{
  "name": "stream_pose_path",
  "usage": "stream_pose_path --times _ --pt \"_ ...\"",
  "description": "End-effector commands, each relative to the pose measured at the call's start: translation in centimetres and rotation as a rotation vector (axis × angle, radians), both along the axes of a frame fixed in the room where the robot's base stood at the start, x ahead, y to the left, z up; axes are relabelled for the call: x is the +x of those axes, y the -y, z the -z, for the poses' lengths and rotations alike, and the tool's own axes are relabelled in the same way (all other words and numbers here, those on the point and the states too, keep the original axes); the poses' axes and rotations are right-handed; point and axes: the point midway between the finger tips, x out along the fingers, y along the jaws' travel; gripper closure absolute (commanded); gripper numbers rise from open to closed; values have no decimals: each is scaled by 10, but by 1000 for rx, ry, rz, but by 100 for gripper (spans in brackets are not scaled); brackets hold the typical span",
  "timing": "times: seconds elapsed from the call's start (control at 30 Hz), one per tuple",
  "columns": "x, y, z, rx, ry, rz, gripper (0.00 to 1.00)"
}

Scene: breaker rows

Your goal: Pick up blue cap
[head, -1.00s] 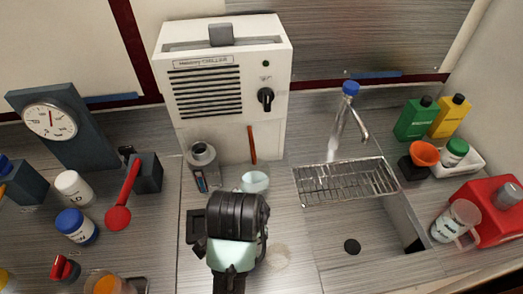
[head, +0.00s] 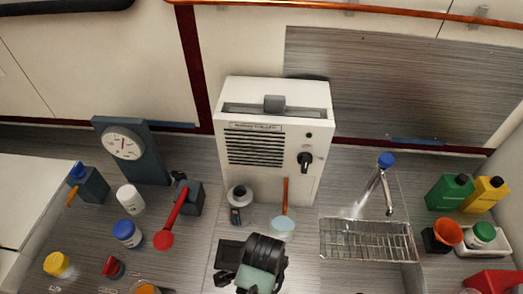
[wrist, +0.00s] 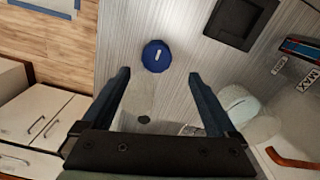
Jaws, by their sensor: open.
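The blue cap (wrist: 156,56) is a round, flat-looking disc with a small pale mark. It lies on the grey counter near its edge in the wrist view. My gripper (wrist: 158,76) is open and empty. Its two dark fingers stand apart, with the cap between and just beyond the tips in the picture; the height gap cannot be told. In the head view my arm's end (head: 258,265) is at the bottom middle; its fingers and the loose cap are hidden or out of frame there. A white jar with a blue lid (head: 127,233) stands at the left.
A black square tray (wrist: 242,22) sits close to the cap. A pale cup (wrist: 238,104) and a red stick (wrist: 288,158) are to the right. Drawers (wrist: 40,130) and floor lie past the counter edge. The white chiller (head: 270,150) stands behind my arm.

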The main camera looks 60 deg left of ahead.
Motion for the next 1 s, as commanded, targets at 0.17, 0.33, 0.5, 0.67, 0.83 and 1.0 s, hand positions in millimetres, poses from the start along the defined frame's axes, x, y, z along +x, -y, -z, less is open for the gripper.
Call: stream_pose_path --times 0.17,0.33,0.5,0.67,0.83,1.0 --pt "0 0 15 0 0 0 6" --pt "-4 3 29 -3 -4 0 6" --pt "-6 5 54 -1 -2 -1 6" --pt "-5 5 66 1 0 0 6" --pt "-5 5 67 1 2 0 6" --pt "-5 5 67 1 2 0 23"
